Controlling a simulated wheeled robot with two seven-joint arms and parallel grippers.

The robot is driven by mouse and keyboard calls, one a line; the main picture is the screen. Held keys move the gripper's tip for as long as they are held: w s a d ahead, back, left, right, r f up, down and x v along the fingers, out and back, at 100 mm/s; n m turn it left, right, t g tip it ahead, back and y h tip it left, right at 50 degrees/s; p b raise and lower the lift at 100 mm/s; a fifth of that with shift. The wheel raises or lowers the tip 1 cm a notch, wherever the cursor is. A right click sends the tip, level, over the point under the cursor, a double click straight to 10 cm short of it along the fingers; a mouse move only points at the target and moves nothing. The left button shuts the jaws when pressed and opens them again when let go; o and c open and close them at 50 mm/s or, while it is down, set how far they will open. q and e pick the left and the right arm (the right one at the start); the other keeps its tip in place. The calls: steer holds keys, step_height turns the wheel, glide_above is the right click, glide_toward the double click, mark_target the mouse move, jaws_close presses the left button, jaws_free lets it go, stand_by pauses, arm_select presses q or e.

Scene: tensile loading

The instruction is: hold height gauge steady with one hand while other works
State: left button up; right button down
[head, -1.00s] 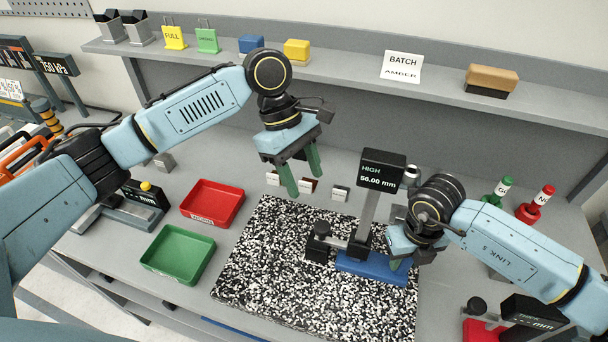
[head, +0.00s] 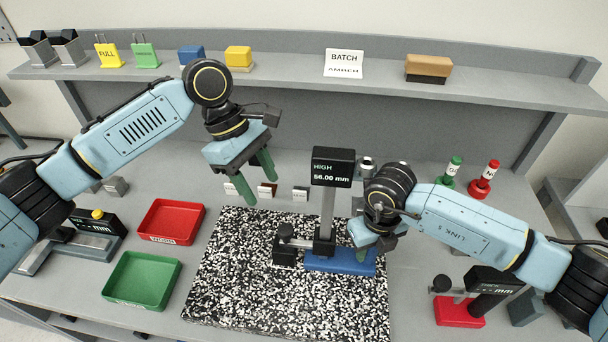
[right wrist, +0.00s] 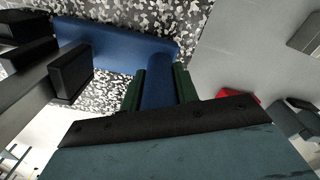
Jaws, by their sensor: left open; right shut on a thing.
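The height gauge stands upright on the speckled plate (head: 230,285). It has a blue base (head: 328,262), a grey column and a black display (head: 333,167) reading "HIGH" and "56.00 mm". My right gripper (head: 372,250) is low at the right end of the gauge's base. In the right wrist view its green fingers (right wrist: 160,90) are shut on a blue part of the height gauge that joins the blue base (right wrist: 115,42). My left gripper (head: 255,180) is open and empty, above the back left of the plate, left of the gauge and apart from it.
A red tray (head: 171,221) and a green tray (head: 142,280) lie left of the plate. A second gauge with a red base (head: 459,312) is at the right. Small white cards (head: 300,194) stand behind the plate. A shelf (head: 290,77) runs along the back.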

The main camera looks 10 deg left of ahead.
steer(key=shift+r, duration=0.1)
stand_by(0.7)
steer(key=c, duration=1)
jaws_free()
steer(key=shift+o, duration=0.2)
step_height(320, 180, up, 11)
steer(key=shift+r, duration=0.5)
